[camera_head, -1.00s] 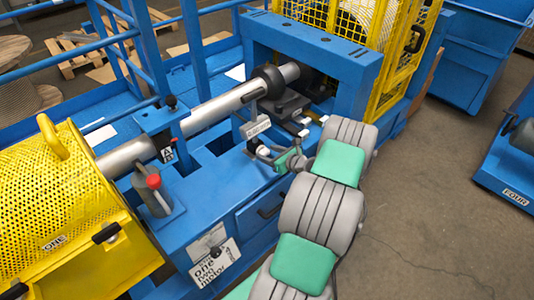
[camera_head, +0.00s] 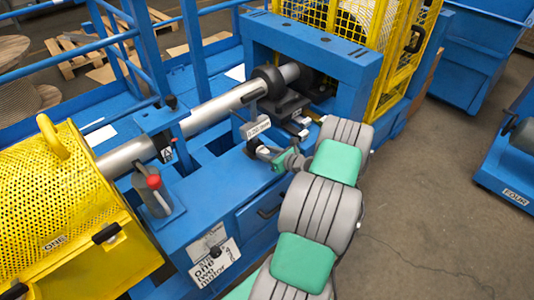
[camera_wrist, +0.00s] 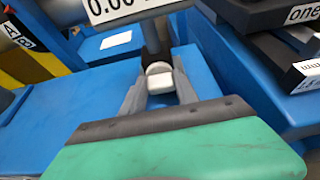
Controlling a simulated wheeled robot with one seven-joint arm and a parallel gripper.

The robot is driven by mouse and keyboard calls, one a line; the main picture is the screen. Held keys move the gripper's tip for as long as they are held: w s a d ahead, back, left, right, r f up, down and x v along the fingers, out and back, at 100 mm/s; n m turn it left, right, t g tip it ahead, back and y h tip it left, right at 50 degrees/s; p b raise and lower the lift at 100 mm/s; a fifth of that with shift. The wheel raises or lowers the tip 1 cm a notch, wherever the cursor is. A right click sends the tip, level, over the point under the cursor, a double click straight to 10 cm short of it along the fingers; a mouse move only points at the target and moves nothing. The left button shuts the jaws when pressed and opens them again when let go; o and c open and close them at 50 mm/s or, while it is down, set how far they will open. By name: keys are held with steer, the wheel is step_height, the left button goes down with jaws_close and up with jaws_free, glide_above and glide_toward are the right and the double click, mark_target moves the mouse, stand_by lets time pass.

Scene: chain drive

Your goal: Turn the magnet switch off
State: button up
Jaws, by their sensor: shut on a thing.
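A small pale block (camera_wrist: 160,84) with a dark collar behind it sits between my fingertips in the wrist view. It is at the foot of a grey post, under a white display (camera_wrist: 125,8) reading "0.00". I take the block to be the magnet switch, but no marking on it shows. My gripper (camera_wrist: 160,88) is shut on it, with one grey finger at each side. In the head view my gripper (camera_head: 263,152) is at the blue machine bed, just below the display (camera_head: 257,127). The switch's setting cannot be read.
A long grey shaft (camera_head: 212,112) runs behind the display to a black ring (camera_head: 268,83). A dark block marked "one" (camera_wrist: 290,14) lies close on the right.

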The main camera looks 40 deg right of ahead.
steer(key=shift+a+f+n+h+b, duration=0.1)
steer(key=shift+a+n+h+b, duration=0.1)
steer(key=shift+n+h, duration=0.2)
steer(key=shift+a+n+h+b, duration=0.1)
steer(key=shift+n+h+b, duration=0.15)
steer(key=shift+n, duration=0.25)
jaws_close()
steer(key=shift+n+h, duration=0.55)
steer(key=shift+n, duration=0.05)
steer(key=o, duration=1.2)
jaws_free()
steer(key=shift+s, duration=0.1)
